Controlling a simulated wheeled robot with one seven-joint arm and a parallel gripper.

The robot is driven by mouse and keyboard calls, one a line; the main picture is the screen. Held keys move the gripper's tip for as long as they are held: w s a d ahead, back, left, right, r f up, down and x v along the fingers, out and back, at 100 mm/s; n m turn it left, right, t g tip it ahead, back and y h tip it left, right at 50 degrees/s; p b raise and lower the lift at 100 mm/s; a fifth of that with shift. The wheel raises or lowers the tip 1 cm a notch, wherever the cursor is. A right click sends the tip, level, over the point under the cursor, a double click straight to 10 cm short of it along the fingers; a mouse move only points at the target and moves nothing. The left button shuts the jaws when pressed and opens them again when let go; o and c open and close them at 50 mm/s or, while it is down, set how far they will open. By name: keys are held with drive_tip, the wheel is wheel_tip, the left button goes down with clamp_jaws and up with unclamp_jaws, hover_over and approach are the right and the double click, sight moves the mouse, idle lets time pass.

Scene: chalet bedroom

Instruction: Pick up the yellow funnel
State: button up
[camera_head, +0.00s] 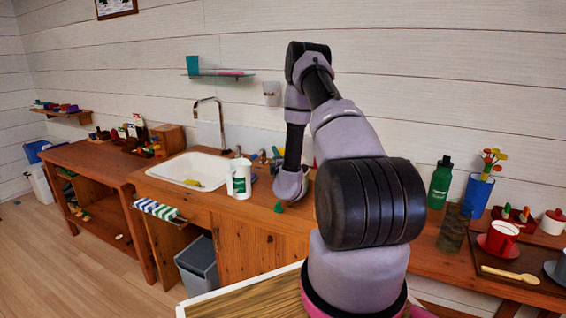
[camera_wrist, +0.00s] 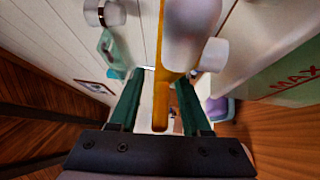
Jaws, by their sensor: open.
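In the wrist view my gripper (camera_wrist: 157,90) is open, with its two green fingers apart. A long yellow-orange piece (camera_wrist: 160,100), likely part of the yellow funnel, runs between the fingers. Its upper part lies beside a pale rounded shape (camera_wrist: 188,35), and I cannot tell whether that shape belongs to it. I see no clear contact between fingers and piece. In the head view my gripper (camera_head: 280,206) is low over the wooden counter, right of the sink, mostly hidden by my own arm. I cannot make out the funnel there.
A white container with a green label (camera_head: 239,179) stands close left of my gripper. The sink (camera_head: 187,171) lies further left. A green bottle (camera_head: 440,183), a blue cup with flowers (camera_head: 476,195) and a red mug (camera_head: 499,239) stand to the right. A wall shelf (camera_head: 220,74) hangs above.

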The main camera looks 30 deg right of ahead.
clamp_jaws()
